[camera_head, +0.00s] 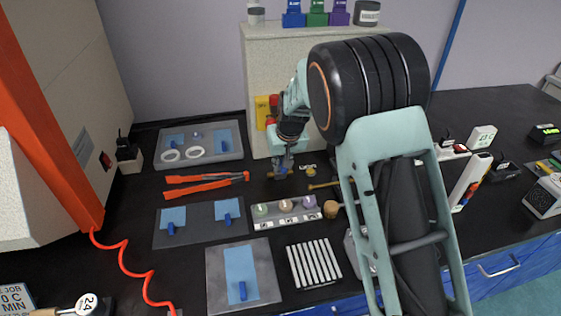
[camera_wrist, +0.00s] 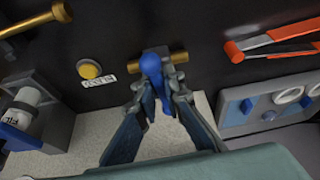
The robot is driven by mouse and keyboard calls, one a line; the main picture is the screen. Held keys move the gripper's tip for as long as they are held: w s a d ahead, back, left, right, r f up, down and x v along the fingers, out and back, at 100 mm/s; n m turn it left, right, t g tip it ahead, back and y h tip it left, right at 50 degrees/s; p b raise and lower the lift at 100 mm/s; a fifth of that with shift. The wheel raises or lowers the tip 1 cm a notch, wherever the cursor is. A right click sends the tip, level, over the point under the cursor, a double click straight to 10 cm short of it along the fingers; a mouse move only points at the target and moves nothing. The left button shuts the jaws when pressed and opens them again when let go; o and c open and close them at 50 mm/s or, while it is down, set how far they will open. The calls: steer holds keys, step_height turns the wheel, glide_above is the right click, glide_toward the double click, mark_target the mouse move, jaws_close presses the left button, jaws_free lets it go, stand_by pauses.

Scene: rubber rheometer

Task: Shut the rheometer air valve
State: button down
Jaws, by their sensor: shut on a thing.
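The air valve shows in the wrist view as a short brass pipe (camera_wrist: 180,57) with a blue lever handle (camera_wrist: 151,64) across it. My gripper (camera_wrist: 160,98) is shut on the blue handle, with one finger on each side of it. In the wrist view the handle points along the fingers, roughly crosswise to the brass pipe. In the head view my gripper (camera_head: 283,166) is low at the foot of the pale cabinet, and the valve is mostly hidden by it.
A round brass knob (camera_wrist: 90,69) and a small white label (camera_wrist: 98,82) are beside the valve. Orange-handled tongs (camera_head: 205,183) lie left of my gripper. A grey tray with white rings (camera_head: 198,142) stands behind them. The pale cabinet (camera_head: 260,60) rises close behind my gripper.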

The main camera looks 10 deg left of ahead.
steer(key=m+h, duration=0.1)
steer(key=m, duration=0.1)
steer(key=m+p, duration=0.1)
steer(key=m, duration=0.1)
steer(key=d+m+h+p, duration=0.1)
steer(key=m, duration=0.1)
steer(key=shift+r+m+t+h, duration=0.2)
steer(key=shift+m+t+h, duration=0.1)
steer(key=shift+s+f+m+h+p, duration=0.1)
steer(key=shift+m+h+p, duration=0.2)
steer(key=shift+m, duration=0.4)
steer(key=shift+s+f, duration=0.15)
steer(key=shift+f, duration=0.05)
steer(key=c, duration=1.5)
jaws_free()
steer(key=shift+d, duration=0.1)
steer(key=shift+r, duration=0.1)
steer(key=shift+a, duration=0.25)
steer(key=shift+s+a+r, duration=0.15)
steer(key=shift+r, duration=0.3)
steer(key=d+v, duration=0.1)
steer(key=v, duration=1)
steer(key=shift+a, duration=0.4)
